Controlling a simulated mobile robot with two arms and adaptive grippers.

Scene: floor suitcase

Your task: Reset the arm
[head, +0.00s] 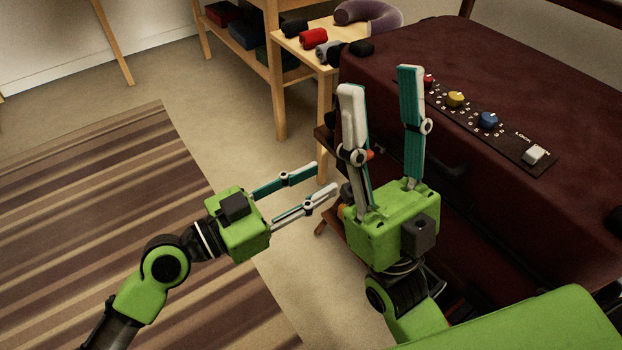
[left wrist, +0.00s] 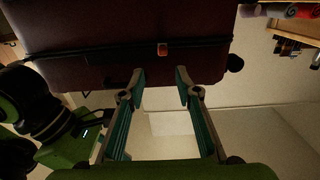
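My left gripper (head: 325,178) is green with teal-lined fingers and points right over the carpet, in front of the suitcase. Its fingers are apart with nothing between them, as the left wrist view (left wrist: 160,76) also shows. My right gripper (head: 382,78) points up in front of the suitcase, fingers wide apart and empty. The dark red suitcase (head: 500,70) lies shut on a low support beside my right gripper. It also shows at the top of the left wrist view (left wrist: 100,40), with a small orange part (left wrist: 162,49) on its side.
A lock panel on the suitcase carries a yellow knob (head: 455,99), a blue knob (head: 487,120), a red knob (head: 429,81) and a white switch (head: 533,154). A wooden bench (head: 290,45) behind holds rolled clothes and a purple neck pillow (head: 372,14). A striped rug (head: 110,210) lies clear at left.

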